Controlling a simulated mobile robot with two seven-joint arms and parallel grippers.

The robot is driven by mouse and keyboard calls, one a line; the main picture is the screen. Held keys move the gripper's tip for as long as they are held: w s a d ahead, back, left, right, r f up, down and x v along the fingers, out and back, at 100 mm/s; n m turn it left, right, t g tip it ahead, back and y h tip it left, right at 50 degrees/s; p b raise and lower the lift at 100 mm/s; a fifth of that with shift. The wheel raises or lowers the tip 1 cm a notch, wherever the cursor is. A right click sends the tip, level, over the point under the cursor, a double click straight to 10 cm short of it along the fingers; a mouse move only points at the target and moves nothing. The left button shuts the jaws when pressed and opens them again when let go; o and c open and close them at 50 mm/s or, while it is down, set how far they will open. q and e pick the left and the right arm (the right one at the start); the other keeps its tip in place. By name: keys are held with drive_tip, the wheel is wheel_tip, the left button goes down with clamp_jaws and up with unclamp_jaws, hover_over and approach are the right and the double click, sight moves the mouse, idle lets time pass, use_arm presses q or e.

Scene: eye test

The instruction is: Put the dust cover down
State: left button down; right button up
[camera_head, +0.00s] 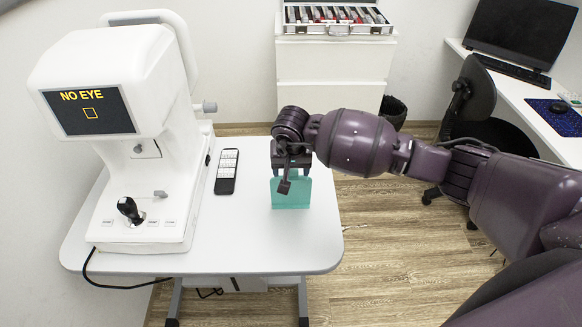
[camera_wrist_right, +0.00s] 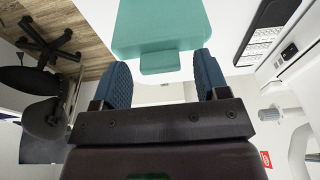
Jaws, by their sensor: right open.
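The teal dust cover (camera_head: 291,194) is on the right part of the white table, at the lower side of my right gripper (camera_head: 291,168). In the right wrist view the cover (camera_wrist_right: 160,25) shows as a smooth teal block with a small tab facing my right gripper (camera_wrist_right: 162,72). The two blue-grey fingers are apart, with the tab just beyond or between their tips; I cannot tell if either touches it. The gripper hides the cover's upper part in the head view. My left gripper is not in view.
A white eye-test machine (camera_head: 125,130) with "NO EYE" on its screen fills the table's left side. A black remote-like device (camera_head: 226,172) with white labels lies between it and the cover. The front right of the table (camera_head: 290,250) is clear. A lens case (camera_head: 337,20) tops the cabinet behind.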

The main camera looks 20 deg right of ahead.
drive_tip(key=shift+r, duration=0.5)
wheel_tip(320, 180, up, 11)
drive_tip(key=s, duration=0.2)
drive_tip(key=shift+s+a, duration=0.2)
drive_tip(key=shift+a, duration=0.1)
